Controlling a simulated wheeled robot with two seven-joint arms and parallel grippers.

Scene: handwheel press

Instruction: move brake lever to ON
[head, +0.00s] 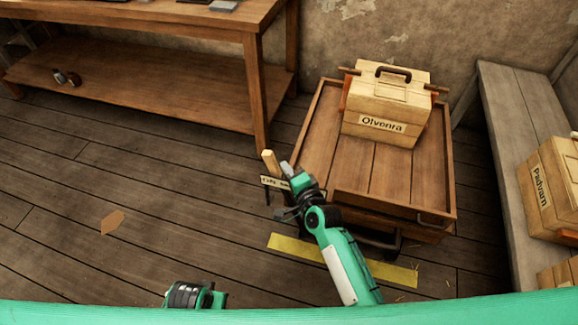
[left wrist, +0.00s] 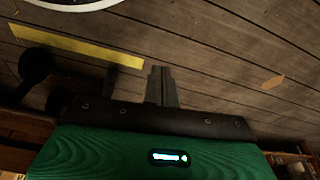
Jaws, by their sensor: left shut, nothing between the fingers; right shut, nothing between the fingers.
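The brake lever (head: 269,161) has a pale wooden grip and stands at the near left corner of a wooden cart (head: 318,150). A small lettered plate (head: 271,182) sits just below the grip, its text too small to read surely. My right gripper (head: 287,168) is shut and empty, just right of the lever grip; whether they touch I cannot tell. My left gripper (left wrist: 161,87) is shut and empty in the left wrist view, above the plank floor and away from the lever. Part of my left arm shows at the bottom of the head view.
A wooden crate (head: 384,106) marked Olvenra sits on the cart. A yellow floor strip (head: 395,273) lies in front of the cart. A workbench (head: 150,85) stands at back left, a grey bench (head: 515,130) with crates at right. The left floor is mostly clear.

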